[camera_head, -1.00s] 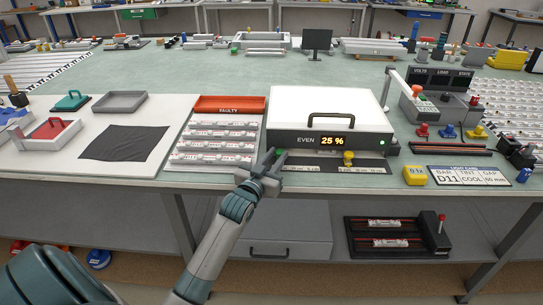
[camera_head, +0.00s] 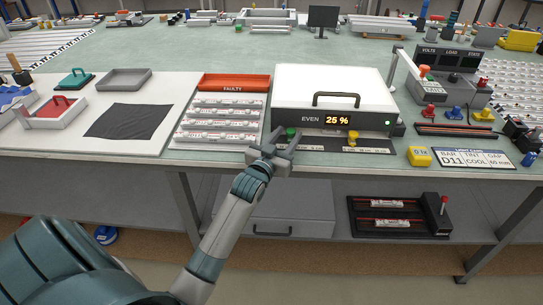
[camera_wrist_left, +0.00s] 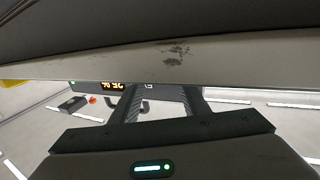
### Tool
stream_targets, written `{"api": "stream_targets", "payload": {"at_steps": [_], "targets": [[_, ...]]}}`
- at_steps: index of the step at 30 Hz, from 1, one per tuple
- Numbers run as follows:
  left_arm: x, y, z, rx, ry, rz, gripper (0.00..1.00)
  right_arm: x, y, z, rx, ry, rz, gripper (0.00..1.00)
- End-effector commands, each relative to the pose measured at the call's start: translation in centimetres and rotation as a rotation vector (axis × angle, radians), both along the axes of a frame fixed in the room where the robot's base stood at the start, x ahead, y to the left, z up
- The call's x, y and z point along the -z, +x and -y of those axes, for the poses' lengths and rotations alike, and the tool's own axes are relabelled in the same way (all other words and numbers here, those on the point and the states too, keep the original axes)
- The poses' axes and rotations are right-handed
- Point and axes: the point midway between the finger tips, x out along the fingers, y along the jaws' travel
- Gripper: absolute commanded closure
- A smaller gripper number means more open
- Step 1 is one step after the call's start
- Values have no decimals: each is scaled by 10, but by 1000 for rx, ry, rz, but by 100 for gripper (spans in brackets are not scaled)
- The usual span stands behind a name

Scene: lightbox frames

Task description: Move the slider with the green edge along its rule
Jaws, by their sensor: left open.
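The slider with the green knob (camera_head: 291,133) stands at the left part of the dark rule (camera_head: 330,146) along the front of a white box (camera_head: 330,85). A second slider with a yellow knob (camera_head: 352,140) stands further right. My left gripper (camera_head: 284,141) is open at the left end of the rule, its fingertips close to the green knob. I cannot tell whether they touch it. In the left wrist view my two fingers (camera_wrist_left: 163,104) stand apart. The green slider cannot be made out there. My right gripper is not in view.
The box's display (camera_head: 337,120) reads EVEN 25 %. Left of the rule lies a rack of tubes (camera_head: 218,125) below a red FAULTY tray (camera_head: 235,83). A yellow block (camera_head: 419,156) and a label card (camera_head: 467,159) lie to the right. The table's front edge is just below my gripper.

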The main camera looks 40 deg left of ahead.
Motion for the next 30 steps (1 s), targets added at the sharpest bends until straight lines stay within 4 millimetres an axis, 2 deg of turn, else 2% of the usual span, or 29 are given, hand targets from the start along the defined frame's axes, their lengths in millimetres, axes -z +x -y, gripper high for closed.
{"api": "stream_targets", "payload": {"at_steps": [8,24,30], "targets": [[3,-35,6,0,0,-2,59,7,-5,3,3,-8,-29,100],[2,-137,22,0,0,-2,59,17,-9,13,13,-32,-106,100],[2,-159,25,-1,0,-2,59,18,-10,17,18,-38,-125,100]]}}
